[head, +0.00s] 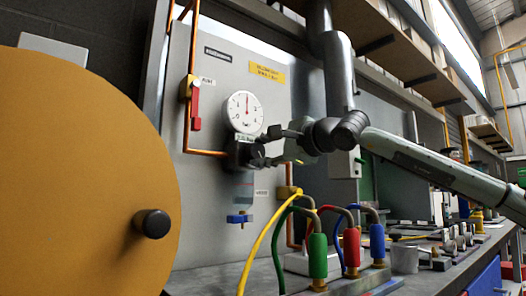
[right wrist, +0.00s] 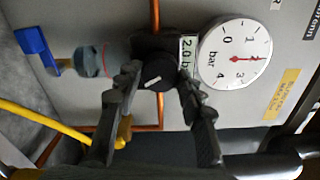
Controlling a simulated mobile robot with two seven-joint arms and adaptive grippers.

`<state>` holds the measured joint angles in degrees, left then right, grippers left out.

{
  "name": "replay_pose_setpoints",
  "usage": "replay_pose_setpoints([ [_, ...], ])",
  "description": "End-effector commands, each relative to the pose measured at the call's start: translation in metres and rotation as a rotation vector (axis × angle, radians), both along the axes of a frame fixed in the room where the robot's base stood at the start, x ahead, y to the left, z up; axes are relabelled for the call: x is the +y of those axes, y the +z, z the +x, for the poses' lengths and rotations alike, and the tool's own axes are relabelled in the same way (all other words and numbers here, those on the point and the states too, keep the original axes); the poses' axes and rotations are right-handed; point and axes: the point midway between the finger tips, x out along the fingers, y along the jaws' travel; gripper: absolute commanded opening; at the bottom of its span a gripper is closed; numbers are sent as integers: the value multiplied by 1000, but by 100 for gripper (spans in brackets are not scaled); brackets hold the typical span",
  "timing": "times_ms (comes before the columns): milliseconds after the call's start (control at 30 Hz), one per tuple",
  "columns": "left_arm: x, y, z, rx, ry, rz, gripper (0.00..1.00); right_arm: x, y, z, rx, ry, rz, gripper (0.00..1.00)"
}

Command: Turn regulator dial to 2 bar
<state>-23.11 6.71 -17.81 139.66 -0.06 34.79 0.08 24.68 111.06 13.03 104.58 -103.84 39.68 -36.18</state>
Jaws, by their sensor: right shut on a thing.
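The regulator dial is a black knob with a white mark (right wrist: 158,72), seen close in the right wrist view. In the head view the black regulator body (head: 238,153) sits below the round gauge (head: 244,112). My right gripper (head: 264,146) is shut on the dial, one finger on each side; its fingers also show in the right wrist view (right wrist: 158,80). The gauge's red needle points between 1 and 3 in the right wrist view (right wrist: 235,58), about where 2 lies. A small label beside it reads 2.0 b, partly cut off. My left gripper is not in view.
A red-handled valve (head: 196,106) is at the upper left on copper pipe. A blue valve handle (head: 239,218) sits below the regulator. Green, red and blue hose grips (head: 318,255) stand on the bench in front. A large orange disc (head: 80,180) fills the left.

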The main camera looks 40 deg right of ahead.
Motion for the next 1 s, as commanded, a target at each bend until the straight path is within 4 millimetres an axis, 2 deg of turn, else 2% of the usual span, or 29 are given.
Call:
replay_pose_setpoints([
  [133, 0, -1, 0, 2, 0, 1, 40, 0, 0, 0, -1, -1, 1, 10],
  [167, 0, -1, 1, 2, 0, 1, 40, 0, 0, 0, -1, -1, 1, 41],
  [300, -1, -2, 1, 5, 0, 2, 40, 0, 0, 0, -1, 0, 1, 58],
  [667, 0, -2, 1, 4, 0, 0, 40, 0, 1, -2, -2, -1, 3, 60],
  [867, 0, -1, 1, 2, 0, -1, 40, 2, 2, -21, -6, 2, 5, 60],
  [1000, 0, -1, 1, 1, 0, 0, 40, 4, 3, -42, -8, 2, 5, 60],
])
